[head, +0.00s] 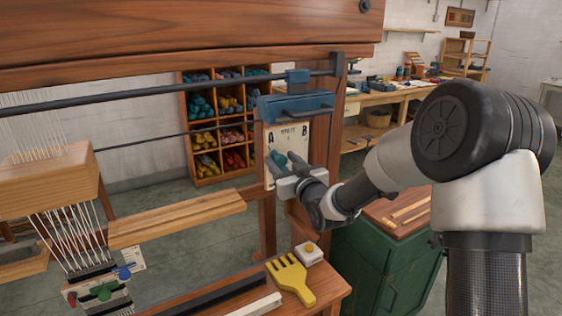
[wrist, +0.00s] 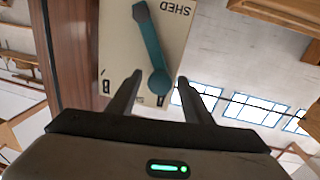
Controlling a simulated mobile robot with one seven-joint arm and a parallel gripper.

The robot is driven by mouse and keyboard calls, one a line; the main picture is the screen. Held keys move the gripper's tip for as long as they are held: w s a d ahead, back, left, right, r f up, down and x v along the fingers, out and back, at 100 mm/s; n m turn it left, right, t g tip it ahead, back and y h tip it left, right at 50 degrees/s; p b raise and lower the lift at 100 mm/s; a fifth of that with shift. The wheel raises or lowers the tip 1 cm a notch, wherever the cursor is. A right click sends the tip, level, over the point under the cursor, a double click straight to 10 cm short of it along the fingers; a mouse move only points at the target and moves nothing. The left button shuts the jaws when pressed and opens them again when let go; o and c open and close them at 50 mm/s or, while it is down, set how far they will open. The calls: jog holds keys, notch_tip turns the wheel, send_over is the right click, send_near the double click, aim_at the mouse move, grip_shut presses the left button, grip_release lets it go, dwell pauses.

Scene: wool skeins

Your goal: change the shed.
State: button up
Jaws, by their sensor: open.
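A pale shed panel (head: 286,137) with letters A and B hangs on the loom's right post; its face fills the upper middle of the wrist view (wrist: 115,45), where its SHED lettering appears upside down. A teal lever (wrist: 148,40) is mounted on it, with its rounded end near the dark mark on the right in that view. In the head view the lever (head: 277,157) is partly hidden by my gripper. My gripper (wrist: 160,78) is open, with one finger on each side of the lever's end. I cannot tell whether either finger touches it.
A blue clamp-like block (head: 297,106) sits just above the panel. A yellow comb (head: 291,280) and a small white box with a yellow button (head: 308,253) lie on the wooden bench below. A green cabinet (head: 385,262) stands to the right. Wool shelves (head: 206,180) stand behind.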

jog(key=shift+w+a, duration=0.25)
jog(key=shift+w, duration=0.1)
jog(key=shift+c, duration=0.4)
grip_shut()
